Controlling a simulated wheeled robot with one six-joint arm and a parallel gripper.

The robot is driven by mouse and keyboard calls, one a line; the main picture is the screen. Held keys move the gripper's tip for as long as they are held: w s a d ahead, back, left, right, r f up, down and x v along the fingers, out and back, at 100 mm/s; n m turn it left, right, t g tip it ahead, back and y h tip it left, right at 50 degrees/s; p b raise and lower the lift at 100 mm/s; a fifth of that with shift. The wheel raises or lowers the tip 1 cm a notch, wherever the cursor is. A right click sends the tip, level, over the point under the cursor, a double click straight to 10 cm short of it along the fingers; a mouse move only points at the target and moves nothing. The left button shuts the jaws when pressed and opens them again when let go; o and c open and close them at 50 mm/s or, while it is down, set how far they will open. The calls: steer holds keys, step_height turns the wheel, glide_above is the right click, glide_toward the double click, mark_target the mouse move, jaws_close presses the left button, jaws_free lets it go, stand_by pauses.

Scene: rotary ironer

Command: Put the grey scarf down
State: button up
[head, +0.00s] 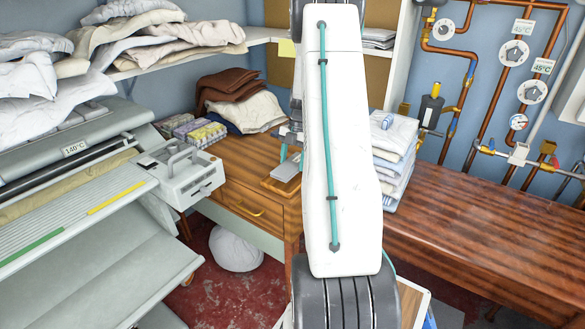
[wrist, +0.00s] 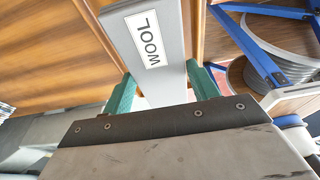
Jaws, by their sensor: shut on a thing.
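The grey scarf (wrist: 178,80) is a flat, straight-edged grey piece with a white WOOL label. In the wrist view it runs from the top edge down between the two green fingers of my gripper (wrist: 162,86), which is shut on it. Its lower end is hidden behind the dark gripper plate. In the head view my white arm hides most of the gripper. A small grey piece (head: 288,168), probably the scarf, shows left of the arm, over the wooden cabinet top. I cannot tell whether it touches the wood.
The wooden cabinet (head: 252,205) has a drawer with a brass handle. Brown and cream cloths (head: 245,110) lie at its back. The ironer (head: 75,165) stands left. A folded white stack (head: 393,150) sits on the bench (head: 480,225), largely bare to the right. A white bundle (head: 235,250) lies on the floor.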

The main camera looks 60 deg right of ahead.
mark_target(293, 162)
steer(key=shift+w+d+f, duration=0.1)
steer(key=shift+f, duration=0.8)
steer(key=shift+w+d+f, duration=0.1)
steer(key=shift+f, duration=0.75)
steer(key=shift+f, duration=0.1)
steer(key=o, duration=1.1)
steer(key=shift+c, duration=0.2)
